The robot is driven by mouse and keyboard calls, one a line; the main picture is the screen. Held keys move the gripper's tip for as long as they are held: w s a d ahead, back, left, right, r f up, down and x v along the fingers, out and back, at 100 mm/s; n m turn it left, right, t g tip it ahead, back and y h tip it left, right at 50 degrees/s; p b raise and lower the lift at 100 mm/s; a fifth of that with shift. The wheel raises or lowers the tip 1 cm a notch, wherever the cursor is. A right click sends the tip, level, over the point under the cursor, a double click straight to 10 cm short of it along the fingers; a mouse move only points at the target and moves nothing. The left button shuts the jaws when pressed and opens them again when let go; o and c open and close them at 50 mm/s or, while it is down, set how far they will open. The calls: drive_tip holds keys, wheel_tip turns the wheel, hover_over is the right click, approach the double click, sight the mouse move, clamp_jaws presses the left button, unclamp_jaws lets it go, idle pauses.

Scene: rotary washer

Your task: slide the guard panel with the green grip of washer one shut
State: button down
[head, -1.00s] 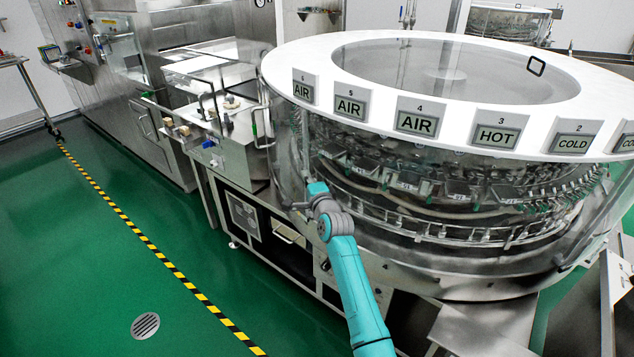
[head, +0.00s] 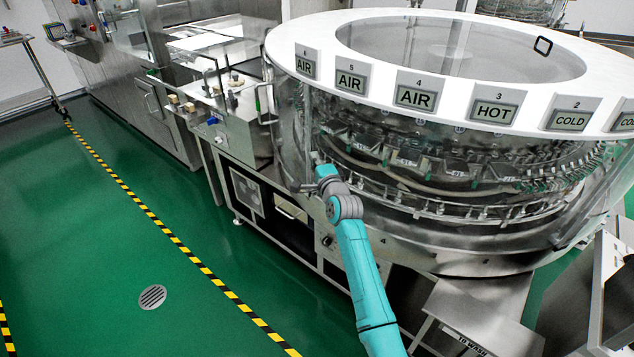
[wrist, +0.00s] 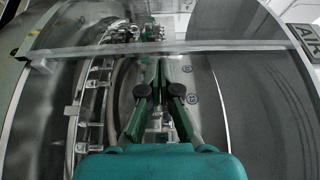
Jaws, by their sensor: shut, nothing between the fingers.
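Washer one is the large round machine (head: 425,150) with a white top ring and clear curved guard panels (head: 300,125). My gripper (head: 316,160) is at the washer's left front, right of and below that grip. In the wrist view my gripper (wrist: 160,62) has its green fingers together and empty, in front of a pale horizontal panel edge (wrist: 225,45). I cannot tell whether the fingers touch it.
AIR, HOT and COLD signs (head: 415,92) hang around the ring. A steel infeed unit (head: 240,135) stands left of the washer, and a steel shelf (head: 480,305) juts out at the lower front. Green floor with striped tape (head: 190,255) and a drain (head: 153,297) is open at left.

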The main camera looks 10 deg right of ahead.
drive_tip(key=s+a, duration=0.3)
drive_tip(key=s, duration=0.6)
drive_tip(key=s+d+f+n, duration=0.1)
drive_tip(key=s+f+n, duration=0.1)
drive_tip(key=s+f, duration=0.6)
drive_tip(key=s+f+n+g+h, duration=0.1)
drive_tip(key=s+f+n, duration=0.25)
drive_tip(key=s, duration=0.95)
drive_tip(key=s+d+f+n, duration=0.1)
drive_tip(key=s+f+n, duration=0.1)
drive_tip(key=s+f, duration=0.6)
drive_tip(key=s+r+n, duration=0.3)
drive_tip(key=s, duration=0.8)
drive_tip(key=s+r+n+g, duration=0.1)
drive_tip(key=s+r+n, duration=0.2)
drive_tip(key=s, duration=0.9)
drive_tip(key=s+r+n+g, duration=0.1)
drive_tip(key=s+r+n, duration=0.2)
drive_tip(key=s, duration=0.8)
wheel_tip(320, 180, up, 2)
drive_tip(key=shift+s+d+r+n, duration=0.2)
drive_tip(key=shift+s+r+n, duration=0.05)
drive_tip(key=shift+s+n, duration=0.15)
